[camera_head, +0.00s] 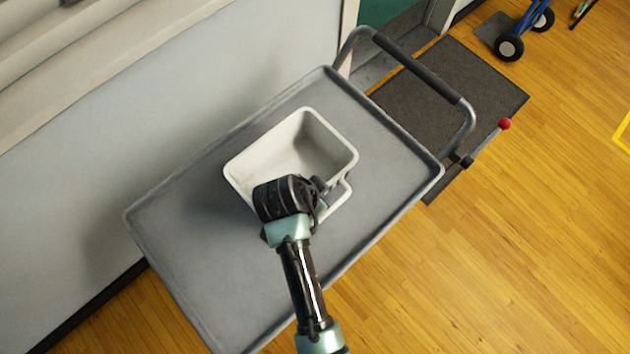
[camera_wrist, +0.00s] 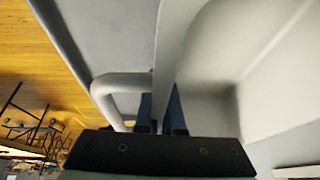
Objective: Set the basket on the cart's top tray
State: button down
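The white basket (camera_head: 255,152) is an open, empty-looking bin with a loop handle on its lower right side. It is over the middle of the grey top tray (camera_head: 190,285) of the cart; whether its bottom touches the tray cannot be told. My gripper (camera_head: 312,198) is at the basket's near side, its fingers hidden in the head view. In the wrist view, the dark fingers (camera_wrist: 160,115) lie on both sides of the basket's wall (camera_wrist: 200,50), close against it, with the handle (camera_wrist: 122,82) just left. The gripper looks shut on this wall.
The cart's push handle (camera_head: 415,68) rises at the tray's upper right end. A pale wall (camera_head: 85,140) runs along the tray's left side. The tray has bare room at its lower left. A dark mat (camera_head: 480,85) and a blue hand truck (camera_head: 530,22) are beyond.

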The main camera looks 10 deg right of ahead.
jog(key=shift+f, duration=1.85)
jog(key=c, duration=1)
grip_release()
jog(key=shift+f, duration=0.1)
jog(key=shift+c, duration=0.2)
